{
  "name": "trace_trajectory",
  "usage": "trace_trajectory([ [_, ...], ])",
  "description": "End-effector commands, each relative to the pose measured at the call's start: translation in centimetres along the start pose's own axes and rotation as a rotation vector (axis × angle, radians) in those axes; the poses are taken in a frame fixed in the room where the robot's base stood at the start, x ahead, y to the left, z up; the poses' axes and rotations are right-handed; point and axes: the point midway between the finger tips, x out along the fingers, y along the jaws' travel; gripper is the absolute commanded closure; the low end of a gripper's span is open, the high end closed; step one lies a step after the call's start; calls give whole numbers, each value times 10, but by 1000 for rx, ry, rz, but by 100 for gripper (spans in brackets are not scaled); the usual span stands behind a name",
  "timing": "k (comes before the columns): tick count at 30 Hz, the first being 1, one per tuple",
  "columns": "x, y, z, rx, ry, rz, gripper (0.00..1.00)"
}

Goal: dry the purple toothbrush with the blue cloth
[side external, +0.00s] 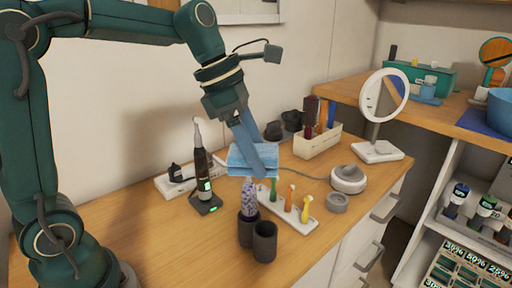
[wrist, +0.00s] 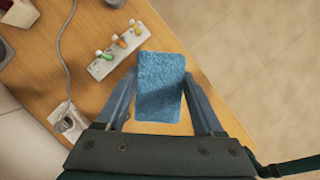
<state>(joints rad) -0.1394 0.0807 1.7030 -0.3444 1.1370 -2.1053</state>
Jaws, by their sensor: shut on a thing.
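My gripper (side external: 258,158) is shut on the blue cloth (side external: 241,160), holding it in the air above the wooden counter. In the wrist view the cloth (wrist: 160,88) spans between the two fingers of my gripper (wrist: 160,78). A purple speckled upright thing, seemingly the purple toothbrush (side external: 249,192), stands in a dark grey cup (side external: 247,232) just below the cloth. Its top is close under the cloth and fingertips; I cannot tell whether they touch. The toothbrush is hidden in the wrist view.
A white holder (side external: 309,225) with green, orange and yellow brushes is right of the cup; it also shows in the wrist view (wrist: 103,69). Another dark cup (side external: 265,243) stands in front. A dark electric toothbrush (side external: 203,172) stands left. The front left counter is clear.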

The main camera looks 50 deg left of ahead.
Motion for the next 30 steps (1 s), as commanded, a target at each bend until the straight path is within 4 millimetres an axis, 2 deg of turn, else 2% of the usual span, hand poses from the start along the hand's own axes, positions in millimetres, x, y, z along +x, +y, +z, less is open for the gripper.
trace_trajectory([
  [30,10,0,-4,-1,1,-1,75],
])
